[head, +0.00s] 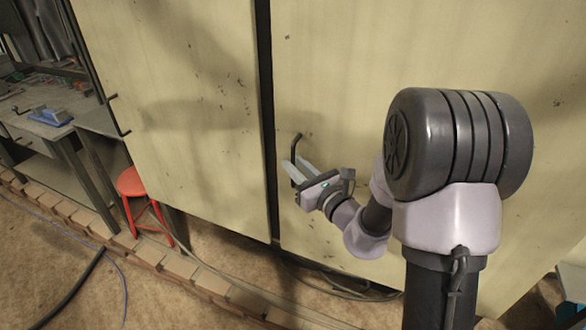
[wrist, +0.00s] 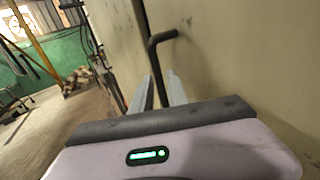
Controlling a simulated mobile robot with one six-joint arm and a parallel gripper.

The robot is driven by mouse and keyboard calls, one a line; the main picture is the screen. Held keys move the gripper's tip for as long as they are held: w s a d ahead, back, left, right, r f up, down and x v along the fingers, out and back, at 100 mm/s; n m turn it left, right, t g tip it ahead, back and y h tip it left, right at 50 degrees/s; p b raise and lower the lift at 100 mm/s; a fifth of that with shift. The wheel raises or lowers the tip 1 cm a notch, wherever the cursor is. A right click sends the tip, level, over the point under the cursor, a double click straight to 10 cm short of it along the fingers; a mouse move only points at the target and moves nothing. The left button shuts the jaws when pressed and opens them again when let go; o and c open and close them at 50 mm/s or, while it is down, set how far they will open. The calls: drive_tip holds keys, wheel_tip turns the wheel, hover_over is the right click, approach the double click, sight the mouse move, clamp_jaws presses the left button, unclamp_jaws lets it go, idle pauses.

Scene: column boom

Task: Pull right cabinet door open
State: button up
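The right cabinet door (head: 350,75) is a pale yellow-green, scuffed panel. It looks closed, with a dark vertical gap along its left edge. Its dark, bent bar handle (head: 294,146) stands near that edge; it also shows in the wrist view (wrist: 154,55). My gripper (head: 297,166) is at the handle, its two pale fingers pointing towards the door. In the wrist view the handle's bar passes down between the fingers (wrist: 161,86). The fingers are apart, one on each side of the bar. Whether they press on it I cannot tell.
The left cabinet door (head: 180,90) is also closed, with a dark handle (head: 115,115) at its far left. A red stool (head: 138,190) and a workbench (head: 50,125) stand to the left. Bricks (head: 185,268) and cables lie on the floor below the cabinet.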

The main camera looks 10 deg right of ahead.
drive_tip(key=shift+w+a, duration=0.25)
drive_tip(key=shift+w, duration=0.4)
clamp_jaws()
idle(1.0)
